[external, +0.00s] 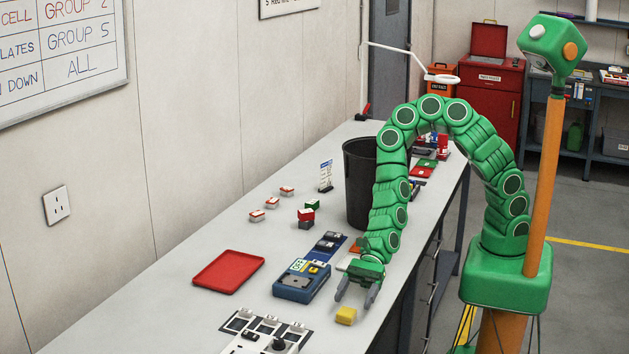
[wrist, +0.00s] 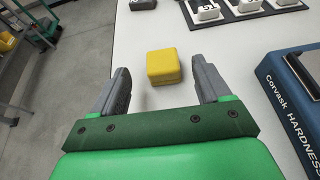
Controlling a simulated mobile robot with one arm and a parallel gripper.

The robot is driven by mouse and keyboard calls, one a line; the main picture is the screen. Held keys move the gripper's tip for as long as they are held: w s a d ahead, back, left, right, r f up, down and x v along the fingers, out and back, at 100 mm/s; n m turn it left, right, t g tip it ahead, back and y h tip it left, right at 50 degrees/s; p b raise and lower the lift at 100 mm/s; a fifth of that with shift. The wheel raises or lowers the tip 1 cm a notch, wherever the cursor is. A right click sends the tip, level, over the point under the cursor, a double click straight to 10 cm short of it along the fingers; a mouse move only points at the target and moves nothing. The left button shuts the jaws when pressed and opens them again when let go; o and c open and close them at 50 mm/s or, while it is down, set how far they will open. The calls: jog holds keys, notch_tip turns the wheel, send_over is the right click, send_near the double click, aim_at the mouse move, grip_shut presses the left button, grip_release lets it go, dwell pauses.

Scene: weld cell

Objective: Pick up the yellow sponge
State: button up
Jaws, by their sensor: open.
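The yellow sponge (external: 346,315) is a small block lying on the grey bench top near its front edge. In the wrist view the sponge (wrist: 163,66) sits between and just past my open fingertips, a little nearer the right finger. My gripper (external: 356,296) is open and empty, with both grey fingers pointing down toward the bench beside the sponge. In the wrist view my gripper (wrist: 163,78) shows a gap on both sides of the sponge. I cannot tell the exact height of the fingertips above the bench.
A blue hardness tester (external: 301,283) stands left of my gripper, and it also shows at the right in the wrist view (wrist: 290,95). A red tray (external: 228,271) lies farther left. A panel with white blocks (external: 265,328) is nearer the camera. A black bin (external: 359,190) stands behind my arm.

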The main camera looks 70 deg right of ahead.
aim_at(349, 308)
jog(key=shift+f+x, duration=0.15)
jog(key=shift+x, duration=0.65)
jog(key=shift+f+x, duration=0.15)
jog(key=shift+x, duration=1.55)
jog(key=shift+w, duration=0.1)
jog(key=c, duration=1)
